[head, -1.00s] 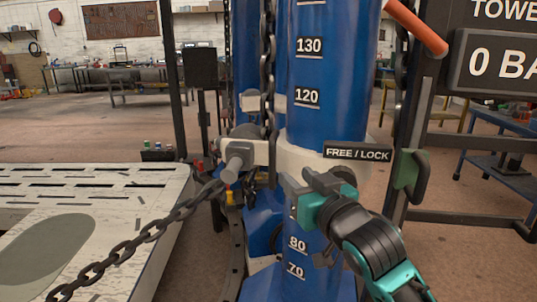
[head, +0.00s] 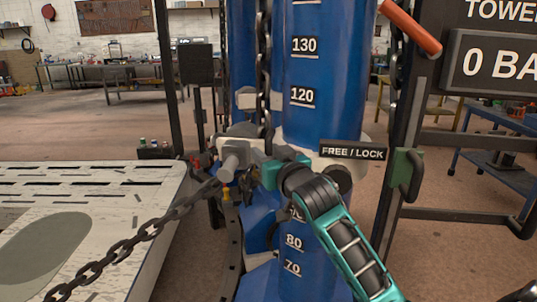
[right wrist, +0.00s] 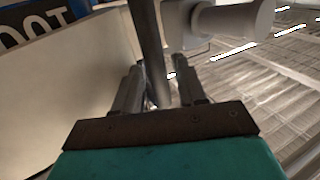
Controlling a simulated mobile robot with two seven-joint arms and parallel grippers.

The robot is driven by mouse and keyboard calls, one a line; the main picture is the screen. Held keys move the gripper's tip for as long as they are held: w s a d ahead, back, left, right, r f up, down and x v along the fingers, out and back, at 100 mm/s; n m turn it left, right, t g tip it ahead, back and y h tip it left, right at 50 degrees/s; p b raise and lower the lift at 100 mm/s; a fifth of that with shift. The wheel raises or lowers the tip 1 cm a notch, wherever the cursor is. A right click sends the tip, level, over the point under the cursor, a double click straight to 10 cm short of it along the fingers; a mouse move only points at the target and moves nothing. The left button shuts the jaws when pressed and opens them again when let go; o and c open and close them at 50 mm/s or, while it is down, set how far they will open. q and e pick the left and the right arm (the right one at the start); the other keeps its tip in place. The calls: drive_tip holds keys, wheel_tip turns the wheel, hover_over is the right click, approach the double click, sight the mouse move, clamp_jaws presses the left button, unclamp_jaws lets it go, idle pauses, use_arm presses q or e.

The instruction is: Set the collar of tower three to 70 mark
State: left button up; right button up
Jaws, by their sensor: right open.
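The blue tower (head: 325,70) stands upright, with marks 130 and 120 above its white collar (head: 322,163) and 80 and 70 below. The collar sits well above the 70 mark (head: 292,267). My right gripper (head: 262,158) is at the collar's front left, beside a grey peg (head: 234,155). In the right wrist view the jaws (right wrist: 160,95) are open with a dark grey bar (right wrist: 148,45) between them; I cannot tell if they touch it. My left gripper is not in view.
A chain (head: 130,240) slants across the lower left and another (head: 263,70) hangs before the tower. A pale slotted platform (head: 130,190) fills the left. A post with a green-backed handle (head: 408,175) and a sign (head: 492,62) stand at right.

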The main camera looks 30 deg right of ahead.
clamp_jaws()
idle(0.3)
drive_tip(key=shift+f, duration=0.1)
